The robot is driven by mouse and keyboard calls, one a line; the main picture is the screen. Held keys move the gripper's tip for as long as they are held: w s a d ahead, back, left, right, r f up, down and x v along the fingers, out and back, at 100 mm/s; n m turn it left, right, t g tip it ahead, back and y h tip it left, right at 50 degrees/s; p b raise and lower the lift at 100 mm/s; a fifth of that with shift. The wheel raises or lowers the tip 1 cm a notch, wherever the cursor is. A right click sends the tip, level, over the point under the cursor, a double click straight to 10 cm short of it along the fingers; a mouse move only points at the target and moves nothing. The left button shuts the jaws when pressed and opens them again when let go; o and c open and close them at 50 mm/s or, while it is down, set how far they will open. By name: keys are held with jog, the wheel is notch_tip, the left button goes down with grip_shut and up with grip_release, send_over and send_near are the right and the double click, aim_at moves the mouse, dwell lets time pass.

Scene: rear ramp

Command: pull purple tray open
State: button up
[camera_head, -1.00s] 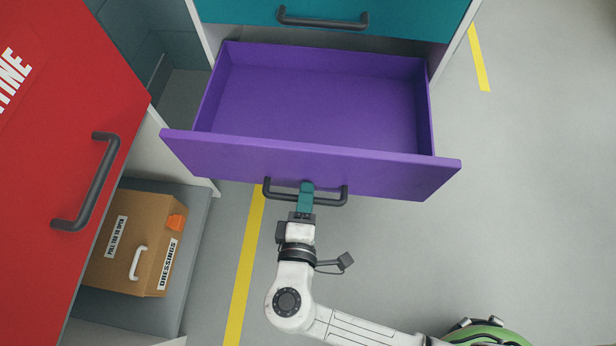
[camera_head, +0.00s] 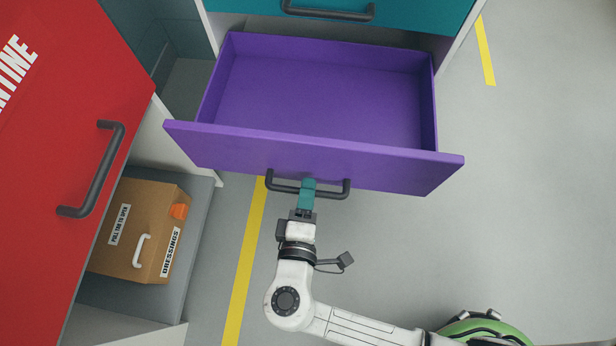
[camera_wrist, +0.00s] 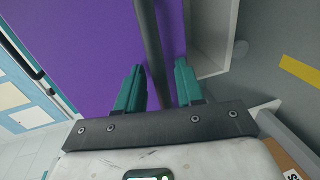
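The purple tray (camera_head: 310,155) is a deep, empty drawer, pulled well out of the cabinet below a teal drawer. Its dark bar handle (camera_head: 335,190) is on the front panel. My gripper (camera_head: 308,185) is at the middle of this handle, with teal fingers. In the wrist view, the two fingers (camera_wrist: 160,85) stand on either side of the dark handle bar (camera_wrist: 150,45), with a visible gap at the right finger. The fingers look parted around the bar rather than clamped on it. The purple front fills the upper left of that view.
A red front (camera_head: 60,130) with a dark handle (camera_head: 95,170) stands at the left. A brown box (camera_head: 140,230) sits on a grey shelf below it. The teal drawer (camera_head: 400,15) is above. Grey floor with yellow lines is clear at the right.

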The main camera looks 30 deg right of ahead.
jog(key=p+v, duration=0.2)
jog(key=v, duration=0.7)
jog(key=shift+s+a, duration=0.15)
jog(key=shift+s, duration=0.1)
